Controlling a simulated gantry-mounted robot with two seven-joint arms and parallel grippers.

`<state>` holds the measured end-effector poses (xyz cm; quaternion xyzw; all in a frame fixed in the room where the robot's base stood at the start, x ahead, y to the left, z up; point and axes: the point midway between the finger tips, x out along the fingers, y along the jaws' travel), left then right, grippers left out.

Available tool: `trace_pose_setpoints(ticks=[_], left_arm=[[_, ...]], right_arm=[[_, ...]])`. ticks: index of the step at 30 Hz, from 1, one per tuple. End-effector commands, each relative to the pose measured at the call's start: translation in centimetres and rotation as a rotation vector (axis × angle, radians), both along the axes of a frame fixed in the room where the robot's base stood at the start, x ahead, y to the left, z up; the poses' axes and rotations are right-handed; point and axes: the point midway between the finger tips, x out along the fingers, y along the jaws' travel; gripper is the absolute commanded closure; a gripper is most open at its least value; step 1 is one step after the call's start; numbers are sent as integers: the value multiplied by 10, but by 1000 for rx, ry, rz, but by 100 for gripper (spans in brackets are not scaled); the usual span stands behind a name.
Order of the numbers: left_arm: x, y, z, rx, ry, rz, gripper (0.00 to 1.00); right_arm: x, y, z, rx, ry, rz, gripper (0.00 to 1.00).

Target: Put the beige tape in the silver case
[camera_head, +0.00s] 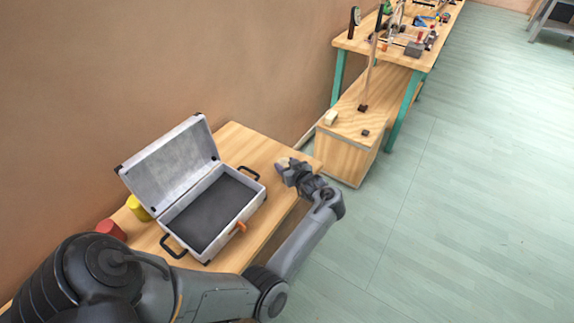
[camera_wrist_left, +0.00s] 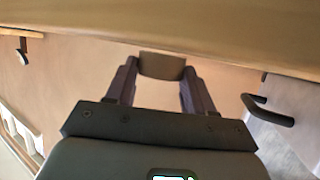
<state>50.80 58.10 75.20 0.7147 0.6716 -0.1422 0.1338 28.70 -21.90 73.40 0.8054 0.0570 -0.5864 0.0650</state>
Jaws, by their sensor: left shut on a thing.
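The silver case (camera_head: 172,160) stands open on the wooden table, its lid tilted up toward the wall. Its dark interior (camera_head: 213,210) looks empty. My left gripper (camera_head: 284,164) is at the table's right end, to the right of the case and outside it. In the left wrist view, its two fingers (camera_wrist_left: 160,84) are shut on a brownish beige piece, the beige tape (camera_wrist_left: 162,67). The tape is mostly hidden by the gripper in the head view. A black case handle (camera_wrist_left: 268,108) shows at the right in the wrist view. My right gripper is not in view.
A yellow roll (camera_head: 138,208) and a red roll (camera_head: 110,229) stand left of the case. An orange piece (camera_head: 239,227) is at the case's front edge. A wooden box (camera_head: 347,150) and a cluttered workbench (camera_head: 400,48) stand farther back, apart from this table.

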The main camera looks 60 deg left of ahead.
Motion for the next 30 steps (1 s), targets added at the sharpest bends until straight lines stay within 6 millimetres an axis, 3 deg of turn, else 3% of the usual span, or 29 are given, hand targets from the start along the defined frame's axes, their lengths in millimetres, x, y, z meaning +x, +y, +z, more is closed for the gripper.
trace_pose_setpoints(ticks=[5,6,11,26,30], left_arm=[[0,0,-4,0,0,0,76],[0,0,-5,-1,0,0,46],[0,0,-4,0,0,0,22],[0,0,-6,2,-1,-1,22],[0,-6,7,0,0,-1,22]], right_arm=[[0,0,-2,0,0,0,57],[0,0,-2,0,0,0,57],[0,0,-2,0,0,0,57],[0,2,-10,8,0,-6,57],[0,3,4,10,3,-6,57]])
